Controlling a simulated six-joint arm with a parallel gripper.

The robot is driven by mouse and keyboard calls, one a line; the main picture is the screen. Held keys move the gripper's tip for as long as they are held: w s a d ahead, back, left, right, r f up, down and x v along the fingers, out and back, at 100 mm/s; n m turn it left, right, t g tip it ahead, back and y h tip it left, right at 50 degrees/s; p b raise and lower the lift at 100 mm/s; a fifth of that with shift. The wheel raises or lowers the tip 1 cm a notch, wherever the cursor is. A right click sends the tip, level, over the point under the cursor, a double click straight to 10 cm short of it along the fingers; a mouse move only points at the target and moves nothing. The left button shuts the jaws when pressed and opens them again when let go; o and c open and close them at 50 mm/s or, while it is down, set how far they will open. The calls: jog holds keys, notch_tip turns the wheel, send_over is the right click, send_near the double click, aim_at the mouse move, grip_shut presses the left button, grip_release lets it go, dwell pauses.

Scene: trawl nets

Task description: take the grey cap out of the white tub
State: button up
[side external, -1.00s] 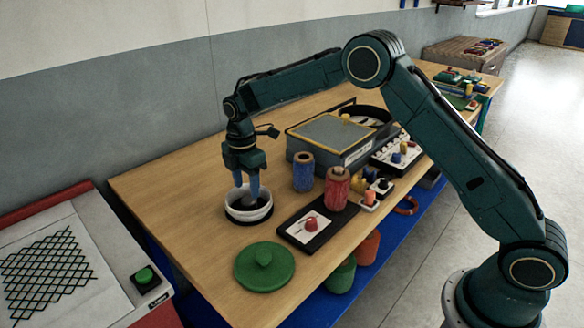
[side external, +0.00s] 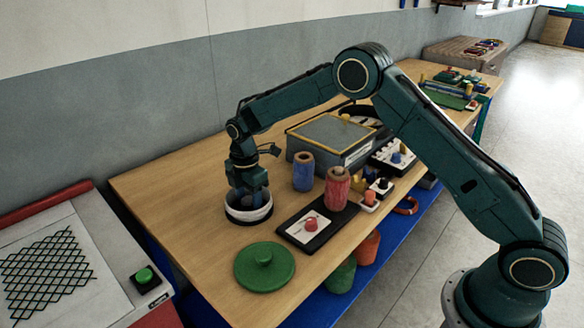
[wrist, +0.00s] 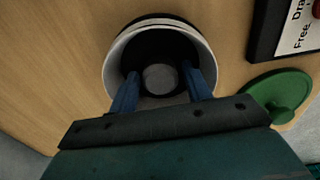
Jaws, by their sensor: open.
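The white tub (side external: 249,215) stands on the wooden table near its left part, with a dark base. It also shows in the wrist view (wrist: 113,62). The grey cap (wrist: 159,78) lies inside the tub, on its dark floor. My gripper (wrist: 160,88) is open, with its blue fingers reaching down into the tub. In the wrist view one finger is on each side of the cap, apart from it. In the side view the tub's wall hides the fingertips and the cap.
A green lid with a knob (side external: 264,267) lies in front of the tub. A black panel with a red button (side external: 310,227) is to the right. Blue (side external: 303,172) and red (side external: 337,188) spools and a grey-topped box (side external: 331,137) stand further right. The table left of the tub is clear.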

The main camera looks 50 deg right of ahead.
aim_at(250, 199)
jog(key=c, duration=0.8)
jog(key=shift+o, duration=0.2)
jog(key=shift+r, duration=0.15)
notch_tip(250, 199, up, 20)
jog(key=shift+d, duration=0.1)
dwell(0.6)
